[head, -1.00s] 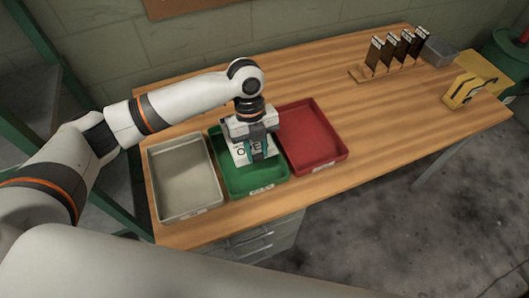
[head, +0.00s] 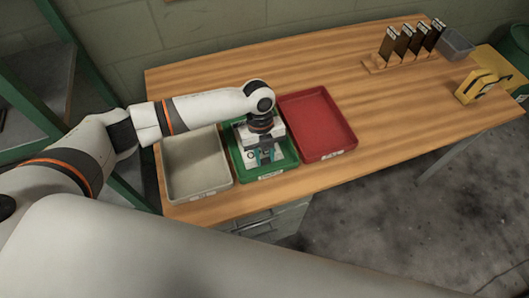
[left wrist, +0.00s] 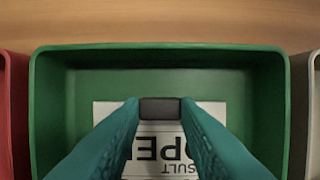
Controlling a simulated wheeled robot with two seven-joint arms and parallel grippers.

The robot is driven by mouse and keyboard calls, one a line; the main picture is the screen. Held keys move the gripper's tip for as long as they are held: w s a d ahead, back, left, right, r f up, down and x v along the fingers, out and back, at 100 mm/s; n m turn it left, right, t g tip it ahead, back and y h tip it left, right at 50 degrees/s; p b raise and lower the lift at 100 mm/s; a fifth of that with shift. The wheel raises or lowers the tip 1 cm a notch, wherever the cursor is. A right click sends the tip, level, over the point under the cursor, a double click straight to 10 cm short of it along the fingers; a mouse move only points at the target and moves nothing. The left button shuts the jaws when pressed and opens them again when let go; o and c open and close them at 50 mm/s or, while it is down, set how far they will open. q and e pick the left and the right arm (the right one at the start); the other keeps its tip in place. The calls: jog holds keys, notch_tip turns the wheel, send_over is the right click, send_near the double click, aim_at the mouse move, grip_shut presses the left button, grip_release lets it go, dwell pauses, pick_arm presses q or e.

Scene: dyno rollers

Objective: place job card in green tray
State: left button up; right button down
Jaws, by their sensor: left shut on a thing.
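The white job card (left wrist: 160,158), with large dark print reading partly "OPE" and "SULT", is inside the green tray (left wrist: 200,82) in the left wrist view. The green tray also shows in the head view (head: 236,158), in the middle of three trays. My left gripper (head: 266,158) is down inside this tray, pointing downward. Its teal fingers (left wrist: 160,112) are shut on the job card. The gripper hides much of the card in the head view. I cannot tell whether the card touches the tray floor. My right gripper is not in view.
A beige tray (head: 198,190) stands left of the green tray, and a red tray (head: 318,128) stands right of it. A rack of dark upright holders (head: 405,45), a grey bin (head: 456,44) and a yellow object (head: 476,87) are at the far right. The wooden table (head: 390,110) between is clear.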

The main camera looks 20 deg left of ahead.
pick_arm(q)
jog(key=o, duration=0.8)
jog(key=shift+f, duration=0.1)
jog(key=shift+o, duration=0.2)
jog(key=shift+w+r, duration=0.1)
jog(key=shift+r, duration=0.4)
jog(key=v, duration=1.1)
jog(key=shift+r+b, duration=0.15)
jog(key=shift+b, duration=0.15)
jog(key=shift+a, duration=0.1)
